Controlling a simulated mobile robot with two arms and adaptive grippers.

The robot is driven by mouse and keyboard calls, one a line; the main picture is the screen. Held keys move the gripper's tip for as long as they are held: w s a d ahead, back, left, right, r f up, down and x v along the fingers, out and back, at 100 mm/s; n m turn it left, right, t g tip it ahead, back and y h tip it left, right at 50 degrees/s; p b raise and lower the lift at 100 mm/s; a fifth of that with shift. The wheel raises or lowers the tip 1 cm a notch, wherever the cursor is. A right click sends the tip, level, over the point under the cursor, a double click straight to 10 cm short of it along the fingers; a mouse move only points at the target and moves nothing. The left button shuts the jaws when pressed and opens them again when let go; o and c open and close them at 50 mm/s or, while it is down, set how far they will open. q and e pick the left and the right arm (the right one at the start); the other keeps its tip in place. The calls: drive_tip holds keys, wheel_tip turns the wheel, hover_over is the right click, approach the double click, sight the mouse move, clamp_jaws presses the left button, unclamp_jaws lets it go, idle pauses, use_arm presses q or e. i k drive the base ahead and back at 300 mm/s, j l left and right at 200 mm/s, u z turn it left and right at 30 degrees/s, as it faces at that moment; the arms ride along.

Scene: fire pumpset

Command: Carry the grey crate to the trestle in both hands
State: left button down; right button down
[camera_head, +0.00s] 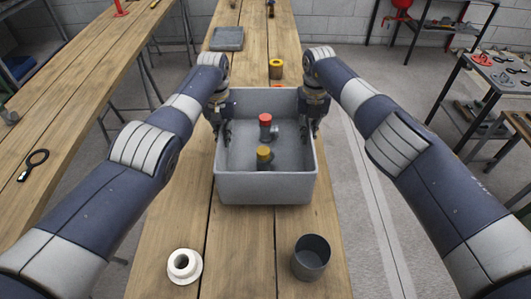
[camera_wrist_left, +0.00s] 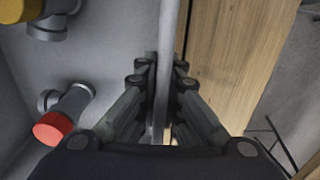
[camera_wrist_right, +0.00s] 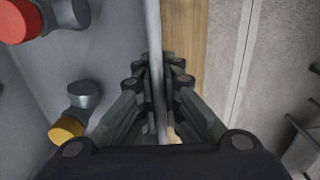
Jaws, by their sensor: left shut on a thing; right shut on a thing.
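The grey crate (camera_head: 266,189) is an open box above or on the wooden bench in the middle of the head view. Inside it are a fitting with a red cap (camera_head: 265,120) and one with a yellow cap (camera_head: 264,154). My left gripper (camera_head: 225,130) is shut on the crate's left wall; the wall shows between its fingers in the left wrist view (camera_wrist_left: 160,95). My right gripper (camera_head: 306,128) is shut on the right wall, also seen between the fingers in the right wrist view (camera_wrist_right: 158,95). I cannot tell whether the crate touches the bench. I cannot make out which surface is the trestle.
On the bench (camera_head: 228,265), a white flanged ring (camera_head: 184,267) and a dark grey cup (camera_head: 311,257) stand in front of the crate. A yellow ring (camera_head: 276,69) and a grey slab (camera_head: 227,39) lie behind it. Another wooden table (camera_head: 75,90) is at left, a dark shelf (camera_head: 490,80) at right.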

sight(95, 43)
drive_tip(key=k+z, duration=0.15)
drive_tip(key=z, duration=0.3)
drive_tip(key=k+z, duration=0.15)
drive_tip(key=z, duration=0.3)
drive_tip(key=k+z, duration=0.15)
drive_tip(key=z, duration=0.25)
drive_tip(key=k+j+z, duration=0.1)
drive_tip(key=k+z, duration=0.15)
drive_tip(key=z, duration=0.2)
drive_tip(key=k+z, duration=0.2)
drive_tip(key=z, duration=0.2)
drive_tip(key=k+j+z, duration=0.15)
drive_tip(key=k+z, duration=0.2)
drive_tip(key=k+j+z, duration=0.1)
drive_tip(key=k+z, duration=0.4)
drive_tip(key=k, duration=2.15)
